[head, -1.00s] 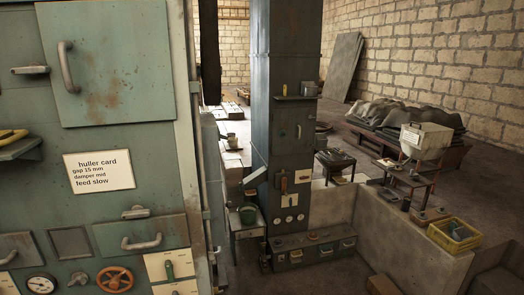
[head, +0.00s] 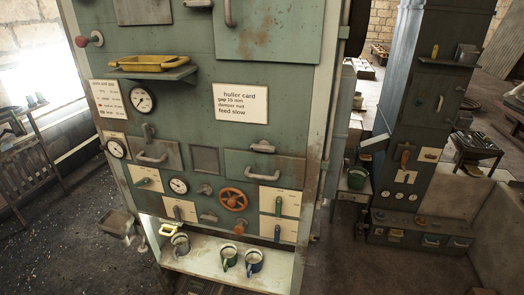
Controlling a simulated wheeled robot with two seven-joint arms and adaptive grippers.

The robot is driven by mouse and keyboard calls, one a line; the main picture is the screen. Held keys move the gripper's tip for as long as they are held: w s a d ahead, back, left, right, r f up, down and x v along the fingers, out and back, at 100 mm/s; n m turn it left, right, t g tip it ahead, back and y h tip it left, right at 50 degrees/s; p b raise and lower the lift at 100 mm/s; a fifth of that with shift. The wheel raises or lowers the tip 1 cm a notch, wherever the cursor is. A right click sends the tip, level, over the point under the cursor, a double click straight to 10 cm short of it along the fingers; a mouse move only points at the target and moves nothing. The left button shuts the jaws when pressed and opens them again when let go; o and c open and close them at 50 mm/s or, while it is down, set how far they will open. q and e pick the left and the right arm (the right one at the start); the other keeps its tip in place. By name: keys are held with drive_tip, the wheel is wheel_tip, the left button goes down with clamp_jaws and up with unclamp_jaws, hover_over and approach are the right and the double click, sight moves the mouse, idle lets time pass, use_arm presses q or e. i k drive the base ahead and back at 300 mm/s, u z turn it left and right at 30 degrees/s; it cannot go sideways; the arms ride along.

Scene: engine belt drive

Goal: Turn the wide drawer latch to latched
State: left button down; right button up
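A green machine front (head: 190,100) fills the middle of the head view. Its wider drawer (head: 238,160) is on the right, with a grey bar handle (head: 262,177). A grey latch (head: 263,147) sits at the drawer's top edge and lies roughly level. A narrower drawer (head: 172,150) is on the left, with its own handle (head: 151,158) and a latch (head: 147,131) that stands roughly upright. Both drawers look shut. Neither of my grippers is in view.
A red-orange handwheel (head: 233,199) and small levers on cream plates are below the drawers. A shelf (head: 205,259) with mugs (head: 254,261) sticks out at the bottom. A yellow tray (head: 150,63) rests on a ledge above. Open floor (head: 70,215) lies to the left.

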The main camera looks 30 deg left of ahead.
sight(263, 146)
drive_tip(key=u, duration=2.05)
drive_tip(key=k, duration=0.35)
drive_tip(key=z, duration=0.95)
